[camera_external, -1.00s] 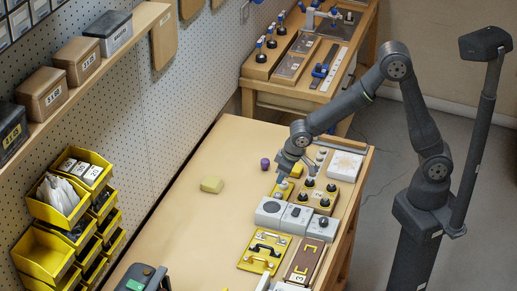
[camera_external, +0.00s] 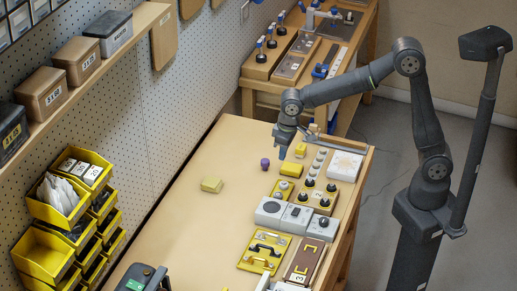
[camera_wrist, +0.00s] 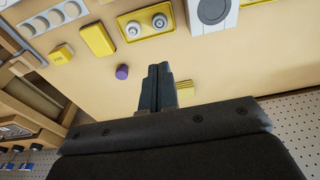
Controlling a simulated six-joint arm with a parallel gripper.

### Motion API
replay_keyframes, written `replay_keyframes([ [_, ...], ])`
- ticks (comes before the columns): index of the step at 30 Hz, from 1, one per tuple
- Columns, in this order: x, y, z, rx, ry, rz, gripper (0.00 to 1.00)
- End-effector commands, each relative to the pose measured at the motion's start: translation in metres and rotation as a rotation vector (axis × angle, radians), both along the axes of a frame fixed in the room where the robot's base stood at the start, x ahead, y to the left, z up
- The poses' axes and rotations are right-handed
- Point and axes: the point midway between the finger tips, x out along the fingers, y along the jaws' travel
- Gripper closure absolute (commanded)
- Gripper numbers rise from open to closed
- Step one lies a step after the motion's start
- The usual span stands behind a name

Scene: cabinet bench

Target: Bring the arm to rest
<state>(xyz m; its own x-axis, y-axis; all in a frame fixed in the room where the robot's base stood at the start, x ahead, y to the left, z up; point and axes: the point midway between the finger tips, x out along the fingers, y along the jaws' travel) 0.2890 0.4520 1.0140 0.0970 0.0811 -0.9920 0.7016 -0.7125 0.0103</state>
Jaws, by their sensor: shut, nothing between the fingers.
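My gripper (camera_external: 282,155) is raised above the far part of the wooden bench (camera_external: 215,150), close to a small purple piece (camera_external: 265,163) in the picture. In the wrist view my gripper (camera_wrist: 158,70) points over bare bench top. Its two dark fingers are together with nothing between them. The purple piece (camera_wrist: 122,72) lies to the left of the fingers there. A yellow block (camera_wrist: 185,87) is partly hidden behind the fingers in the wrist view; it lies alone on the bench in the outside view (camera_external: 211,185).
Yellow, grey and white panels with knobs and buttons (camera_external: 318,197) line the bench's right side. Handle panels (camera_external: 264,251) lie nearer. Yellow bins (camera_external: 50,255) and a shelf stand at the left wall. The middle of the bench is mostly clear.

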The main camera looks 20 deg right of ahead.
Motion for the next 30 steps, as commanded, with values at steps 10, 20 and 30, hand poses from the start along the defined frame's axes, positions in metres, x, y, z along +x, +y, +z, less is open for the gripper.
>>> replay_keyframes([
  [10,0.009,0.009,-0.004,-0.088,0.102,0.008,1.0],
  [20,0.009,0.009,-0.069,-0.085,0.099,0.007,1.0],
  [30,0.009,0.01,-0.069,-0.081,0.096,0.007,1.0],
])
